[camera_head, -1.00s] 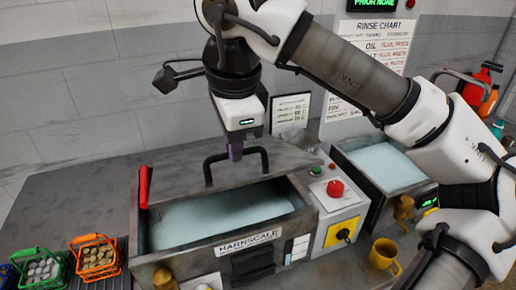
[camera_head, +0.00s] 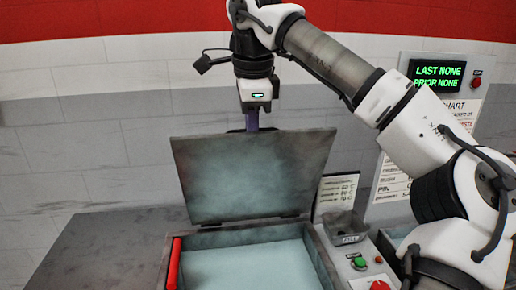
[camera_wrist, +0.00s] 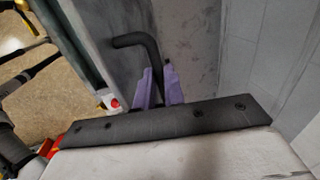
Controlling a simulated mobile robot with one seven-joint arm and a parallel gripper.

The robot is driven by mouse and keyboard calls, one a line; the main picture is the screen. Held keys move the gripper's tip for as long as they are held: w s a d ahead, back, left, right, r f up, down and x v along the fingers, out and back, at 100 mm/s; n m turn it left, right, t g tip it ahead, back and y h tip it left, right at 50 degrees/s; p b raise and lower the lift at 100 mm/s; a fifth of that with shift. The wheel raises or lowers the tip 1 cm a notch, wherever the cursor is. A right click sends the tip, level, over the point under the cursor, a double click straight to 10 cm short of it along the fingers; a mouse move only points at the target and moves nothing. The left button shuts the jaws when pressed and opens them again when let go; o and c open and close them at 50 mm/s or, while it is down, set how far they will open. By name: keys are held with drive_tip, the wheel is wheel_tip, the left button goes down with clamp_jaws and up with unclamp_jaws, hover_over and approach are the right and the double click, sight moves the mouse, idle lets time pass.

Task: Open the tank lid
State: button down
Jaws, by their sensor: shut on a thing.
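The tank lid (camera_head: 255,175) is a dark grey metal plate, swung up on its rear hinge and standing steeply tilted behind the tank. The tank (camera_head: 208,241) is open below it, with pale blue liquid inside. My gripper (camera_head: 252,123) is at the lid's upper edge. In the wrist view, its purple fingers (camera_wrist: 160,88) are shut on the black lid handle (camera_wrist: 133,40). In the head view, the handle is mostly hidden behind the lid.
A red bar (camera_head: 174,264) lies along the tank's left rim. The control panel with a green button (camera_head: 359,263) and red button (camera_head: 379,285) is at the right. A small grey bin (camera_head: 345,226) stands behind it. The wall is close behind the lid.

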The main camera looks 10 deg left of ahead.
drive_tip(key=w+a, duration=0.2)
drive_tip(key=w, duration=0.4)
drive_tip(key=w+a+f, duration=0.1)
drive_tip(key=w+a, duration=0.1)
drive_tip(key=w, duration=0.5)
drive_tip(key=shift+a+f+g, duration=0.15)
drive_tip(key=shift+a+g, duration=0.2)
drive_tip(key=shift+g, duration=0.05)
drive_tip(key=shift+w+f, duration=0.1)
drive_tip(key=shift+w, duration=0.2)
drive_tip(key=shift+w+f+g+h, duration=0.1)
drive_tip(key=shift+g+h, duration=0.2)
